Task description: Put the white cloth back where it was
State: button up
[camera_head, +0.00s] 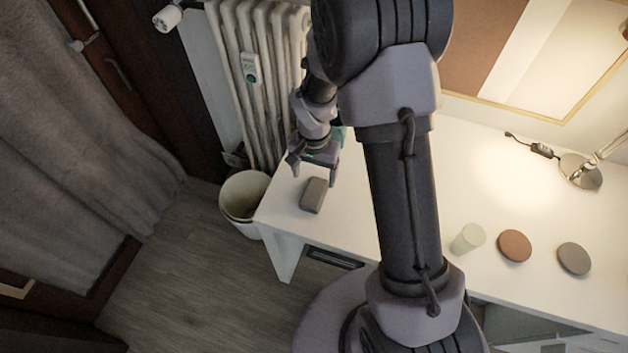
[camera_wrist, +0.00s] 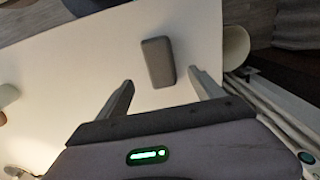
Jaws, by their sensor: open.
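I cannot make out a white cloth in either view. My gripper (camera_head: 312,172) is open and empty above the left end of the white desk (camera_head: 350,225). In the wrist view its two fingers (camera_wrist: 160,79) are spread, with a dark grey block (camera_wrist: 158,62) just beyond the gap between them. The same grey block (camera_head: 313,195) lies on the desk near its left edge in the head view, just in front of my gripper. The fingers do not hold it. My arm covers the middle of the desk in the head view.
A pale cylinder (camera_head: 467,238), a brown disc (camera_head: 514,246) and a grey disc (camera_head: 573,259) are on the desk's right part. A lamp base (camera_head: 580,171) stands at the back right. A bin (camera_head: 243,203) and a radiator (camera_head: 262,80) are beyond the left end.

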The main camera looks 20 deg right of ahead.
jog(key=s+a+r+n+t, duration=0.1)
jog(key=s+r, duration=0.2)
jog(key=r, duration=0.7)
jog(key=s+r+t, duration=0.2)
jog(key=s+r, duration=0.1)
jog(key=r, duration=0.8)
jog(key=s+a+r+n+t+y, duration=0.1)
jog(key=s+r, duration=0.3)
jog(key=s, duration=0.2)
jog(key=s+a+r+t+y, duration=0.1)
jog(key=s+a+r, duration=0.1)
jog(key=s+r, duration=0.2)
jog(key=s+p, duration=0.1)
jog(key=s, duration=0.2)
jog(key=shift+r+n+t, duration=0.3)
jog(key=shift+n+t, duration=0.1)
jog(key=shift+d, duration=0.1)
